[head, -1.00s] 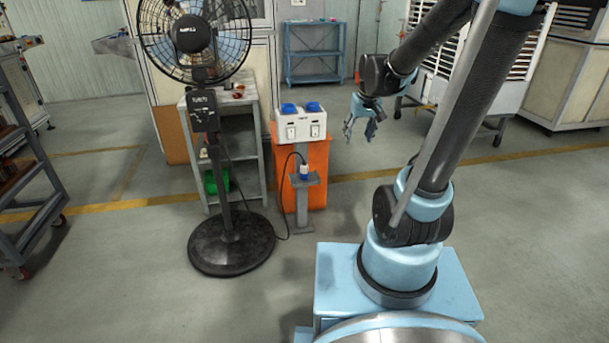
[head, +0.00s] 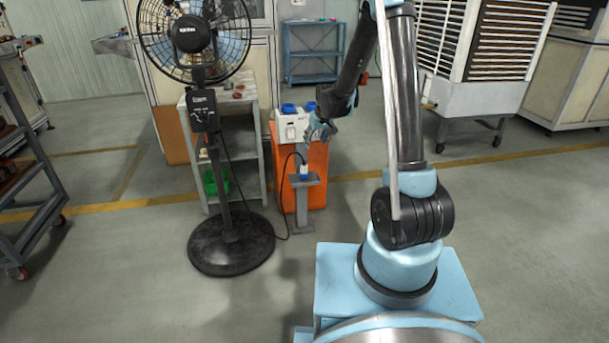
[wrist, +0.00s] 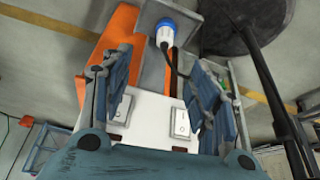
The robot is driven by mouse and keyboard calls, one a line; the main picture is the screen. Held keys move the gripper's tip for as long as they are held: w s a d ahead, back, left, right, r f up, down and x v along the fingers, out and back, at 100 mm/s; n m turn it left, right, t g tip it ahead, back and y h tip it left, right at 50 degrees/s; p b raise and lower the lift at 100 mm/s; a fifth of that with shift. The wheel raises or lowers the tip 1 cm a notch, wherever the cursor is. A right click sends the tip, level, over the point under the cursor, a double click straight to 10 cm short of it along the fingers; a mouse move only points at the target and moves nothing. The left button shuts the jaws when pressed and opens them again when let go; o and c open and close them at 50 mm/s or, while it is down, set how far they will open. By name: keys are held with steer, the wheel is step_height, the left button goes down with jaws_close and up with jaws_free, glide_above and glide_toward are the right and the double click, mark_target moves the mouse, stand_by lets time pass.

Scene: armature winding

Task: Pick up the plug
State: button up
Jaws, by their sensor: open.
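The plug (head: 304,172) is blue and white with a black cable. It stands upright on a small grey stand (head: 307,182) in front of the orange bin. In the wrist view the plug (wrist: 166,36) shows at the top centre, beyond the fingertips and between their lines. My gripper (head: 318,136) is open and empty, above and slightly right of the plug in the head view. Its two blue fingers (wrist: 160,72) frame the plug from a distance in the wrist view, with no contact.
The white socket box (head: 290,128) with blue covers and switches stands behind the plug, partly hidden by my gripper.

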mark_target(305, 163)
steer(key=shift+w+a+r+x, duration=0.15)
steer(key=shift+a+x, duration=0.2)
steer(key=shift+x, duration=3.25)
steer(key=shift+w+a+r+x, duration=0.1)
steer(key=shift+a+x, duration=0.25)
steer(key=shift+x, duration=3.25)
steer(key=shift+w+a+r+x, duration=0.15)
steer(key=shift+a+x, duration=0.15)
steer(key=shift+x, duration=3.25)
steer(key=c, duration=1.2)
